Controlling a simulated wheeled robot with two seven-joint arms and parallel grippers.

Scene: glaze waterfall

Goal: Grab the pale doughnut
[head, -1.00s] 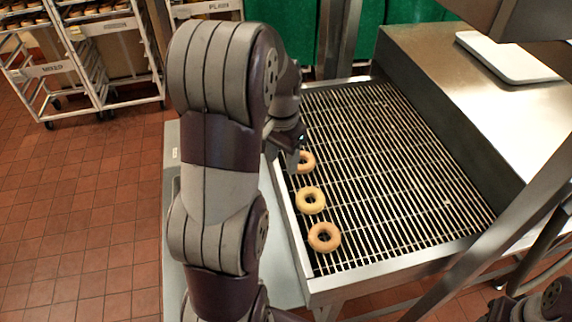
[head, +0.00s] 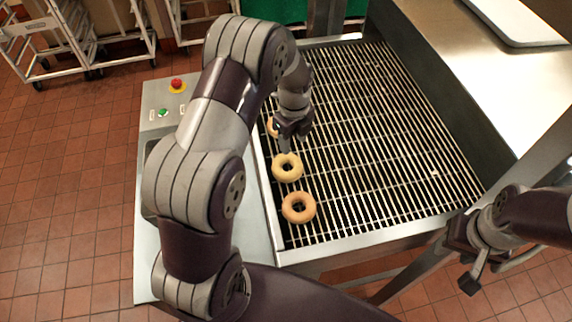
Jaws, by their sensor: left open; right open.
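The pale doughnut (head: 287,167) lies flat on the wire rack (head: 390,150), in the middle of a row of three near the rack's left edge. A browner doughnut (head: 299,208) lies on its near side. Another doughnut (head: 272,127) lies on its far side, partly hidden by my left gripper. My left gripper (head: 288,148) points down just above the far edge of the pale doughnut. It is open and holds nothing; its fingertips are small and partly hidden. My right gripper (head: 468,272) is open and empty, off the rack at the lower right.
A steel side panel (head: 150,215) with a red button (head: 176,84) and a green button (head: 163,113) runs along the rack's left. A steel counter with a white tray (head: 515,22) stands at the right. The rack's middle and right are bare.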

